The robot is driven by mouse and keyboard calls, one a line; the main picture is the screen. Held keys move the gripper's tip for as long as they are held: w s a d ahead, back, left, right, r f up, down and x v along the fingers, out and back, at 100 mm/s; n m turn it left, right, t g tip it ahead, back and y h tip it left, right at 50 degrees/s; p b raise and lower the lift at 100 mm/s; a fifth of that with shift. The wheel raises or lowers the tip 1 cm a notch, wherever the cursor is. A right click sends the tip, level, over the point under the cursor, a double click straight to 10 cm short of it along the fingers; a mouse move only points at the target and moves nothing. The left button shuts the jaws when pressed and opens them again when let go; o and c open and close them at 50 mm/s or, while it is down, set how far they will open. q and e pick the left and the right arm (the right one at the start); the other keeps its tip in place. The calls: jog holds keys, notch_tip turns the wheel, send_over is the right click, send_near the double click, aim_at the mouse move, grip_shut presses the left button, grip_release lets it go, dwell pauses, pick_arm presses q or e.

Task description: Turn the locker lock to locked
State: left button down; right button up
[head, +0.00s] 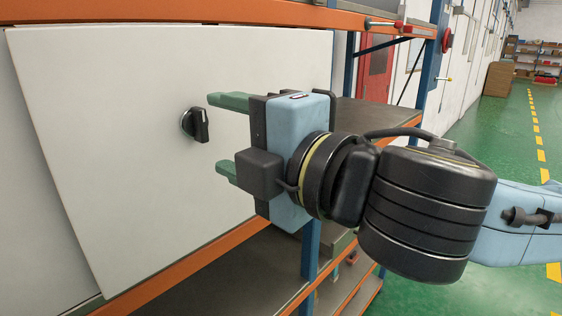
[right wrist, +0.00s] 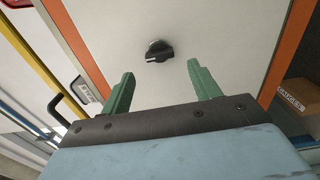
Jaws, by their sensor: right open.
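The locker lock is a black turn knob (head: 197,125) on a white locker door (head: 110,130). In the head view its grip bar stands roughly upright. The knob also shows in the right wrist view (right wrist: 158,51), beyond the fingertips and roughly between their lines. My right gripper (head: 212,134) is open, with two green fingers apart and nothing between them. It points at the door from the right, with its fingertips short of the knob and not touching it. My left gripper is not in view.
An orange and blue rack (head: 215,253) frames the door, with dark shelves (head: 375,118) to its right. A red button (head: 446,40) is at the upper right. Green floor with a yellow dashed line (head: 537,130) lies open at the right.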

jog(key=b+v, duration=0.7)
jog(key=v, duration=0.2)
jog(key=shift+b, duration=0.4)
